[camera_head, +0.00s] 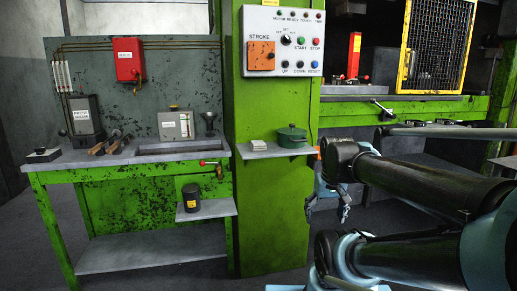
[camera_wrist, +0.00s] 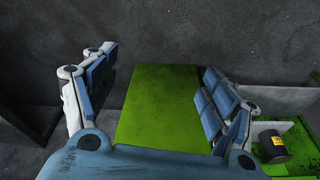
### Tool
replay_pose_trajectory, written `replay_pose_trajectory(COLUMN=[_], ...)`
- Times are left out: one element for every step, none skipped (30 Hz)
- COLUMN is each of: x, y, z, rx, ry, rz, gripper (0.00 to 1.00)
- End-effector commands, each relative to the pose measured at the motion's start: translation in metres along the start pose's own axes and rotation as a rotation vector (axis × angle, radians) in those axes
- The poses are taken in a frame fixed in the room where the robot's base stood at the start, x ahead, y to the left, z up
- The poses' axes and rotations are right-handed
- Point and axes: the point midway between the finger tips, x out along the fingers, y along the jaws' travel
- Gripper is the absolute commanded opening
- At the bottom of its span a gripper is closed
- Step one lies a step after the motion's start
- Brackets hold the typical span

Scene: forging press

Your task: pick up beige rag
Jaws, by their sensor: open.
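A small pale beige folded thing, which looks like the beige rag (camera_head: 259,145), lies on the small grey shelf (camera_head: 275,154) fixed to the green press column. It sits just left of a green lidded pot. My gripper (camera_head: 326,212) hangs to the right of the column and lower than the shelf, apart from the rag. In the wrist view my gripper (camera_wrist: 157,85) is open with nothing between its blue finger pads. The rag does not show in the wrist view.
The green pot (camera_head: 292,136) stands right beside the rag. The control panel (camera_head: 283,41) is above the shelf. A green workbench (camera_head: 60,171) with tools stands at left. A dark can (camera_head: 191,197) stands on its lower side shelf and also shows in the wrist view (camera_wrist: 271,147).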

Motion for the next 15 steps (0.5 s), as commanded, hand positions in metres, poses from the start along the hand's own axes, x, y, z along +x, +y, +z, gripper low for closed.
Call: replay_pose_trajectory(x=[-0.016, -0.025, -0.037, -0.046, -0.055, -0.066, -0.074, -0.082, -0.092, -0.100, -0.108, -0.117, -0.124, -0.131, -0.140], y=[-0.005, -0.008, -0.012, -0.015, -0.018, -0.024, -0.028, -0.032, -0.038, -0.043, -0.049, -0.056, -0.062, -0.068, -0.076], z=[-0.020, -0.031, -0.047, -0.059, -0.072, -0.088, -0.100, -0.112, -0.128, -0.140, -0.153, -0.169, -0.180, -0.192, -0.208], rx=[-0.015, -0.021, -0.029, -0.035, -0.040, -0.047, -0.052, -0.059, -0.065, -0.070, -0.076, -0.084, -0.089, -0.093, -0.102], ry=[0.008, 0.012, 0.019, 0.025, 0.031, 0.039, 0.044, 0.049, 0.056, 0.062, 0.068, 0.075, 0.080, 0.086, 0.093], rz=[-0.002, -0.003, -0.003, -0.004, -0.004, -0.006, -0.007, -0.008, -0.010, -0.012, -0.013, -0.015, -0.017, -0.018, -0.021], gripper=[0.78, 0.78, 0.78, 0.78, 0.78, 0.78, 0.78, 0.78, 0.78, 0.78, 0.78, 0.78, 0.78, 0.78, 0.78])
